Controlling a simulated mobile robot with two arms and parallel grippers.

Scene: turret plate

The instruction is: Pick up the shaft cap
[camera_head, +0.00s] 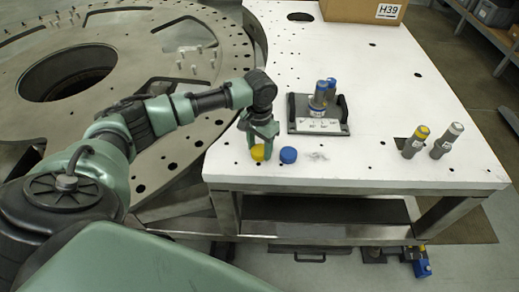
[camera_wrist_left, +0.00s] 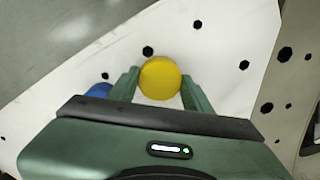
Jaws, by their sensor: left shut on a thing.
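A yellow round shaft cap (camera_head: 258,153) is at the left front part of the white table. A blue round cap (camera_head: 288,155) sits on the table just to its right. My left gripper (camera_head: 259,150) points down over the table and is shut on the yellow cap. In the left wrist view the yellow cap (camera_wrist_left: 160,78) lies between the two green fingers (camera_wrist_left: 160,88). The blue cap (camera_wrist_left: 99,90) is partly hidden behind the left finger there. I cannot tell whether the yellow cap touches the table. My right gripper is not in view.
A dark tray (camera_head: 340,127) with upright grey and blue cylinders stands behind the caps. A yellow-topped cylinder (camera_head: 415,142) and a grey one (camera_head: 446,141) stand at the right. A cardboard box (camera_head: 350,10) is at the back. A large turret plate (camera_head: 200,65) lies left of the table.

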